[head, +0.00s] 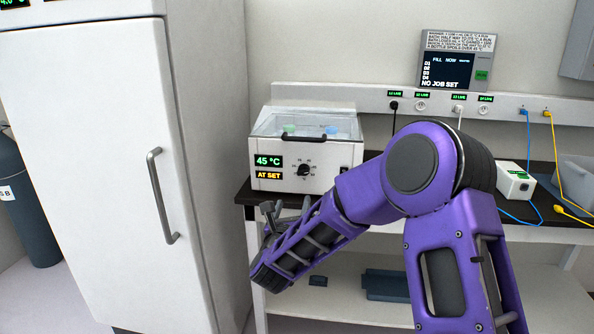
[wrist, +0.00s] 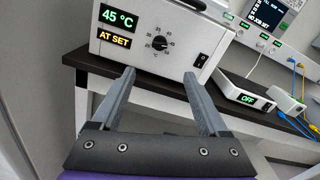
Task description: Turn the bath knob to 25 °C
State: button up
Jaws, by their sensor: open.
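The bath (head: 306,150) is a white box with a clear lid, standing on the black bench top at the middle left of the head view. Its display (head: 268,161) reads 45 °C, with AT SET below. The black bath knob (head: 303,171) is on its front face. In the wrist view the knob (wrist: 160,43) shows beyond the fingers, with numbers around it. My gripper (head: 275,209) is open and empty in front of and below the bath, apart from the knob. In the wrist view its two fingers (wrist: 158,76) are spread, with the knob above and between their tips.
A black rocker switch (wrist: 201,60) is right of the knob. A small white unit (wrist: 244,91) reading OFF stands to the right. The white fridge door handle (head: 163,195) sticks out at left. A wall screen (head: 446,70) reads NO JOB SET. The bench's front edge lies under the bath.

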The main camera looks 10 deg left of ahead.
aim_at(303, 173)
jog(key=w, duration=0.5)
jog(key=w+p, duration=0.1)
jog(key=w, duration=1.1)
jog(key=shift+w+d, duration=0.2)
jog(key=shift+d, duration=0.05)
grip_shut()
